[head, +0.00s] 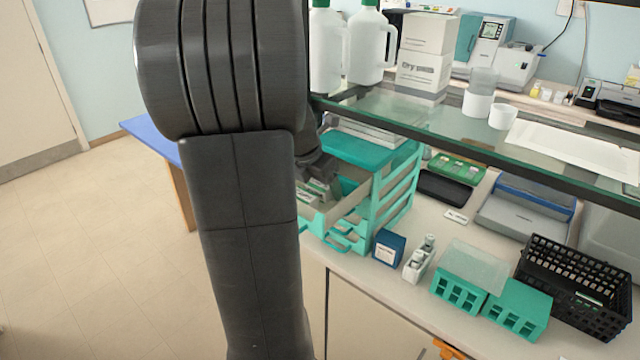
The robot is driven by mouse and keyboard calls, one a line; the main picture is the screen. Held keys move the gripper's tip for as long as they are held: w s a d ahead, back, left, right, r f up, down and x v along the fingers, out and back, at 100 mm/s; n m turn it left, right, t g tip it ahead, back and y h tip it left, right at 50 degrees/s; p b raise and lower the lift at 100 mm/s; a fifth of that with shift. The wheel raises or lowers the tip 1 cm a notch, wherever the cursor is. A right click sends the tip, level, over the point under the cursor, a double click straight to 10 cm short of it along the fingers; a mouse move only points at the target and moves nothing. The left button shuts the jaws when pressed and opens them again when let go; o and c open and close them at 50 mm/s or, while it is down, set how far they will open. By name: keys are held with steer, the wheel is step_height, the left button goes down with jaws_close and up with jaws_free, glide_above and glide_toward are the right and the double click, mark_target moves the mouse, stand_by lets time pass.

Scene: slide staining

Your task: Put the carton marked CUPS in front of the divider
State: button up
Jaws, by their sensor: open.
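A teal drawer unit (398,190) stands on the bench with an upper drawer (352,200) pulled out. Small pale and green items (322,188) lie in the open drawer, partly hidden by my arm. My gripper (318,168) is open at the drawer, just above these items; its fingertips are mostly hidden behind my arm. I cannot tell whether it touches anything. No carton with a readable CUPS mark shows, and I cannot make out a divider in the drawer.
A glass shelf (450,130) overhangs the bench, carrying white jugs (368,45) and cartons marked for dry pads (421,72). A small blue box (388,248), teal racks (459,290) and a black basket (560,270) stand on the bench. Floor at left is clear.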

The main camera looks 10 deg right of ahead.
steer(key=v, duration=1.2)
steer(key=shift+b, duration=0.3)
steer(key=shift+c, duration=0.3)
